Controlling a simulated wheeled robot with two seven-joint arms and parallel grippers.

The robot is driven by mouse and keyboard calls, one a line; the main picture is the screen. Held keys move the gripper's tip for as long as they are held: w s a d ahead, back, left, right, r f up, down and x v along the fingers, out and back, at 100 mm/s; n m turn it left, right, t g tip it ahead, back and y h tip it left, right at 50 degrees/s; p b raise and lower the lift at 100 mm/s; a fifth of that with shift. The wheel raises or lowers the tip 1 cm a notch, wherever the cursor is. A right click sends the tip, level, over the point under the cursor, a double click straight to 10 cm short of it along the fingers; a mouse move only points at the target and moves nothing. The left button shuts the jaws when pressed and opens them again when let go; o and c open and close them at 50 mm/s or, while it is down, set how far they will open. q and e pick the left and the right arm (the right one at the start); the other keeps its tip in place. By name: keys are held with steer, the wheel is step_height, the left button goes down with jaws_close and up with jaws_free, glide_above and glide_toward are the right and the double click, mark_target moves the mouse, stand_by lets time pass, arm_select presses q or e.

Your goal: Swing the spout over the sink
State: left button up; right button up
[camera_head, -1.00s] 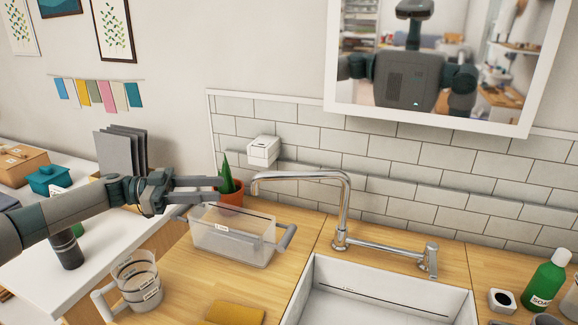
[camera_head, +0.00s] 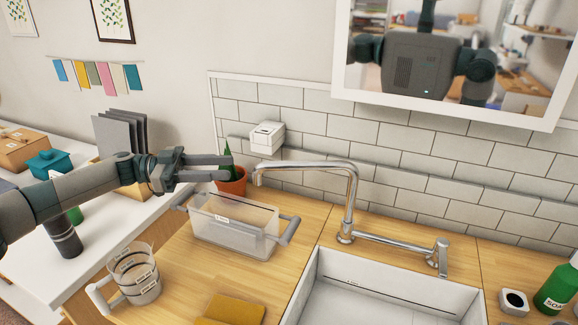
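The chrome spout (camera_head: 308,166) rises from its base behind the sink and reaches left. Its tip hangs over the counter near the clear bin, not over the sink. The white sink (camera_head: 385,300) is at the lower right. My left gripper (camera_head: 231,168) comes in from the left and points right, just left of the spout tip, in front of the potted plant. Its two fingers are apart with nothing seen between them. A gap shows between the fingers and the spout tip. My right gripper is not in view.
A clear bin with grey handles (camera_head: 230,228) stands below my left gripper. A plant pot (camera_head: 233,182) is behind the fingers. A measuring jug (camera_head: 135,275) and a yellow cloth (camera_head: 233,309) are on the counter. A soap bottle (camera_head: 556,290) is right of the sink.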

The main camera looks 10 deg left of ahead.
mark_target(289, 167)
arm_select(q)
steer(key=p+x, duration=0.6)
steer(key=x, duration=0.9)
steer(key=shift+d+r, duration=0.1)
steer(key=shift+d, duration=0.1)
steer(key=shift+x, duration=0.85)
steer(key=shift+c, duration=0.7)
jaws_close()
